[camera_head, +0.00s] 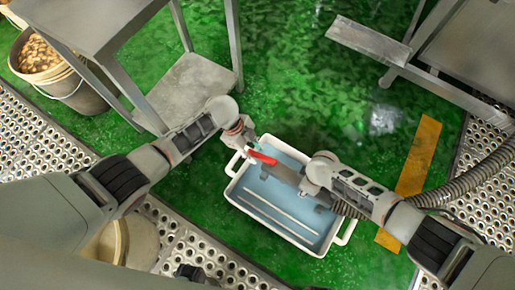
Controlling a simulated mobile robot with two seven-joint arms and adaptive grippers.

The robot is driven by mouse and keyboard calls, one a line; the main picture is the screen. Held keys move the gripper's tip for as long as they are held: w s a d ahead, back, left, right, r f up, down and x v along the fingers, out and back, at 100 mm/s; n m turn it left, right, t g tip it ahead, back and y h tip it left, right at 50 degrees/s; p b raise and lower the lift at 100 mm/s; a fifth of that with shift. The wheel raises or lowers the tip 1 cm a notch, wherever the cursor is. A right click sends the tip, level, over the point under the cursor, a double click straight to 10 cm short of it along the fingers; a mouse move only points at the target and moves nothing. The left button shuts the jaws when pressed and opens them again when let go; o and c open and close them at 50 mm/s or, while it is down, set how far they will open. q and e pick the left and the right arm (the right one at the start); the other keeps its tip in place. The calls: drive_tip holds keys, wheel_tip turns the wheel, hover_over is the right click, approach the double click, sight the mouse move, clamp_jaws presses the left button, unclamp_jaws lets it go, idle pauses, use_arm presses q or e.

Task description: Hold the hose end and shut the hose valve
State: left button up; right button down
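The red valve handle (262,157) sits on the grey hose end (284,174), over a white tub (232,186). The corrugated hose (470,178) comes in from the right and passes behind my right arm. My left gripper (250,143) is at the upper left end of the red handle, very close to it. Its fingers are small, and I cannot tell whether they touch the handle or how far they are open. My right gripper (312,190) is at the right part of the hose end; its fingers are mostly hidden by its own wrist.
The white tub has a blue inside with two thin pale rods. A metal table (85,22) stands at the upper left beside a bucket (75,92) of brownish pieces. Metal equipment (470,50) stands at the upper right. Green floor is open beyond the tub.

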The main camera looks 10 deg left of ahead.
use_arm(q)
clamp_jaws()
drive_tip(key=shift+s, duration=0.2)
drive_tip(key=shift+s+n+t, duration=0.55)
drive_tip(key=shift+s+n, duration=0.3)
drive_tip(key=shift+n, duration=0.65)
drive_tip(key=shift+s+n+t, duration=0.55)
drive_tip(key=shift+s+n, duration=0.3)
drive_tip(key=shift+n, duration=0.65)
